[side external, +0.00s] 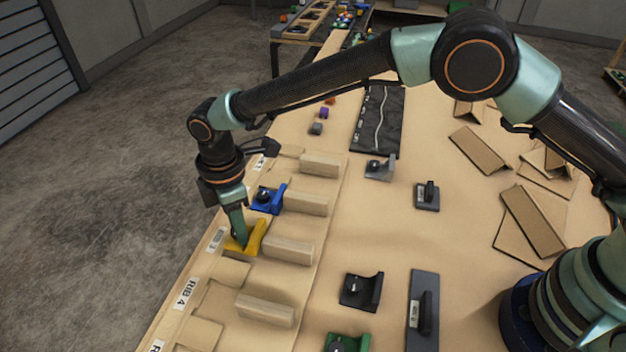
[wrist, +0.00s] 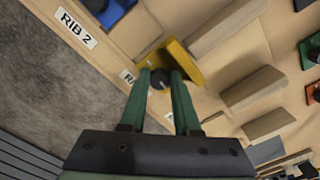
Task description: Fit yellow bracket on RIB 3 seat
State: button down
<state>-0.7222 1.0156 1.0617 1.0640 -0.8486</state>
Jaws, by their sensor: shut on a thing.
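The yellow bracket (side external: 256,238) has an upright wall and a black knob, and is by the RIB 3 label (side external: 216,240), at the left end of a wooden block (side external: 289,249). My gripper (side external: 240,239) points down and is shut on the bracket's knob. In the wrist view, the fingers (wrist: 161,84) stand on both sides of the black knob (wrist: 157,83), with the yellow wall (wrist: 181,63) beyond them. The bracket looks turned relative to the blocks. The RIB 3 seat is largely hidden, and I cannot tell whether the bracket rests fully in it.
A blue bracket (side external: 269,199) sits at the neighbouring rib, beside the RIB 2 label (wrist: 75,27). The RIB 4 label (side external: 186,291) marks the nearer rib. Black (side external: 362,291), green (side external: 346,343) and grey (side external: 380,168) brackets lie to the right. The bench's left edge is close to my gripper.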

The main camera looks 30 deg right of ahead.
jog(key=shift+f, duration=1.15)
dwell(1.4)
jog(key=c, duration=0.6)
grip_release()
jog(key=shift+o, duration=0.2)
notch_tip(320, 180, up, 12)
jog(key=shift+r, duration=0.1)
